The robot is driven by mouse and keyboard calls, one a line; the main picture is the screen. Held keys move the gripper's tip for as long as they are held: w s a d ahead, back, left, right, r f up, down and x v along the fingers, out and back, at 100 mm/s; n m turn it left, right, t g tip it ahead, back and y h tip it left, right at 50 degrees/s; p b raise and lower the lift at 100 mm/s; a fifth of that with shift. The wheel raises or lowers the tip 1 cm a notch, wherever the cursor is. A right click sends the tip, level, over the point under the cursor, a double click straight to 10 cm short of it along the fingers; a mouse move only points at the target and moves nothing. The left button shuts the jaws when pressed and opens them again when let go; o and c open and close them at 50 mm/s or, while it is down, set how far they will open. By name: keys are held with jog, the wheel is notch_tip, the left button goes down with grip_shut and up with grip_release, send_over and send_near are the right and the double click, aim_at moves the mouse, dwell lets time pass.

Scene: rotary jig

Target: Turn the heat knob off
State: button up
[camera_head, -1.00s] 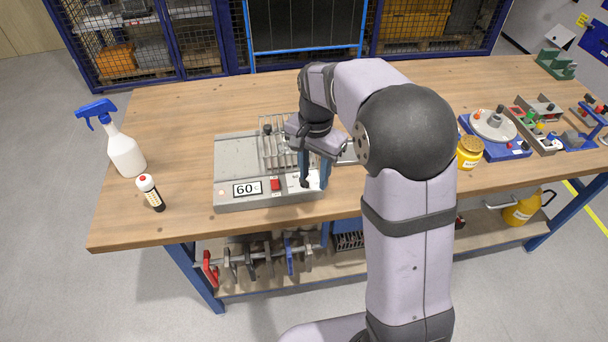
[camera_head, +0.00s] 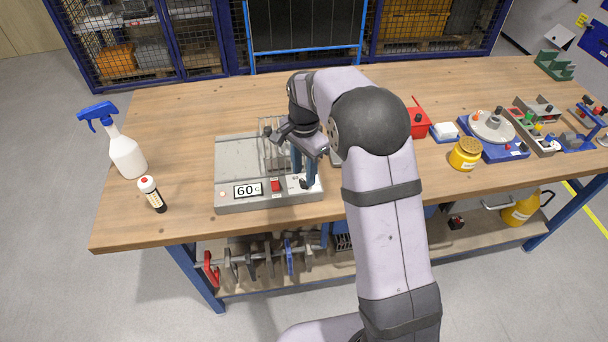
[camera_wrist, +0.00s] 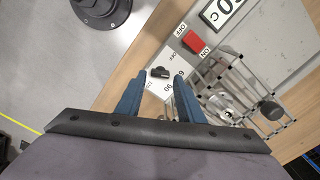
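The heat knob (camera_wrist: 158,73) is small and black, on a white dial plate with OFF and number marks, at the front right of the grey heater box (camera_head: 238,155). In the wrist view it shows between the blue fingertips of my gripper (camera_wrist: 161,77). The fingers are apart and I see a gap around the knob, so the gripper is open. How far the tips are above the plate I cannot tell. In the head view my gripper (camera_head: 303,180) is over the box's front right corner, and its fingers largely hide the knob.
A red rocker switch (camera_wrist: 193,42) and a 60 C display (camera_head: 248,190) are beside the dial. A wire rack (camera_wrist: 238,90) stands on the box close to my fingers. A spray bottle (camera_head: 126,155) and a small dark bottle (camera_head: 153,195) stand left, a yellow jar (camera_head: 465,154) right.

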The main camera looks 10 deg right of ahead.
aim_at(304, 184)
jog(key=shift+f, duration=1.45)
jog(key=c, duration=0.8)
jog(key=shift+n+p, duration=0.3)
jog(key=shift+p, duration=0.05)
jog(key=n, duration=0.5)
jog(key=shift+p, duration=0.35)
jog(key=n, duration=0.6)
jog(key=shift+n, duration=0.3)
